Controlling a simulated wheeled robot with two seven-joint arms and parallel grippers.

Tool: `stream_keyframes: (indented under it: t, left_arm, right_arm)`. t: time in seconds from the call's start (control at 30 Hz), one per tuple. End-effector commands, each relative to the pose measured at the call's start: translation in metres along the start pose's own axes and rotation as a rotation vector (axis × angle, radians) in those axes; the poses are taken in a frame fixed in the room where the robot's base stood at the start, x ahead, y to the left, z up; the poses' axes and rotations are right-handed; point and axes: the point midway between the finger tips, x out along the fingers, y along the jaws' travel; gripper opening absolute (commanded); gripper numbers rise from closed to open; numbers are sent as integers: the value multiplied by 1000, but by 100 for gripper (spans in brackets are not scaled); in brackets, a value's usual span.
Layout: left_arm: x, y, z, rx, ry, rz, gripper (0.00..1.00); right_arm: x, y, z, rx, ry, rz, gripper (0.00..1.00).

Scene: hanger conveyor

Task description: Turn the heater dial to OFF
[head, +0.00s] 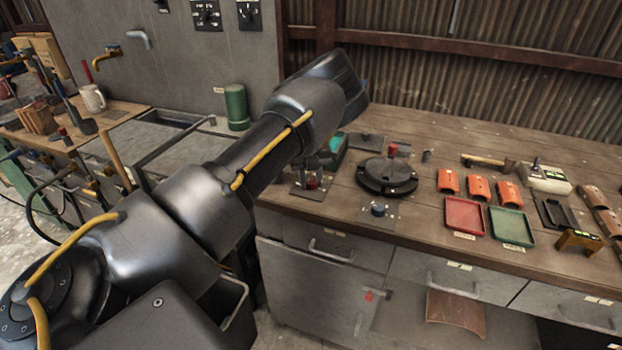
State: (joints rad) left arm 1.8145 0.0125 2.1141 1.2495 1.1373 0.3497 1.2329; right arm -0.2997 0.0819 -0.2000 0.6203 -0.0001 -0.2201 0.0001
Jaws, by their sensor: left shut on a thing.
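My left arm reaches in from the left, over the bench's left end. My left gripper (314,172) points down there, small and partly hidden by my wrist. It looks shut on a small red knob (312,183) on a dark plate; the contact is hard to see. A blue knob (379,209) stands on a similar plate with small marks, to the right at the front edge. I cannot read any OFF mark or tell which knob is the heater dial. My right gripper is not in view.
Red tray (464,216), green tray (511,226), orange blocks (480,188) and a hammer (487,160) lie right. A green cylinder (236,107) stands left, behind my arm.

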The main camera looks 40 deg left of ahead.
Motion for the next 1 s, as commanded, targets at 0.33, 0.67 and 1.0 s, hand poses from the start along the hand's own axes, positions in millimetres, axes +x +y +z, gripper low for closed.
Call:
stream_keyframes:
  t: [0.33,0.67,1.0]
  left_arm:
    - [0,0,0,0,0,-1,54]
    - [-12,-1,0,1,-1,-2,54]
    - [-77,-1,1,1,-2,-4,54]
  right_arm:
    - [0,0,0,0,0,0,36]
    - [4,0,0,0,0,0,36]
    - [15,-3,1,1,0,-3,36]
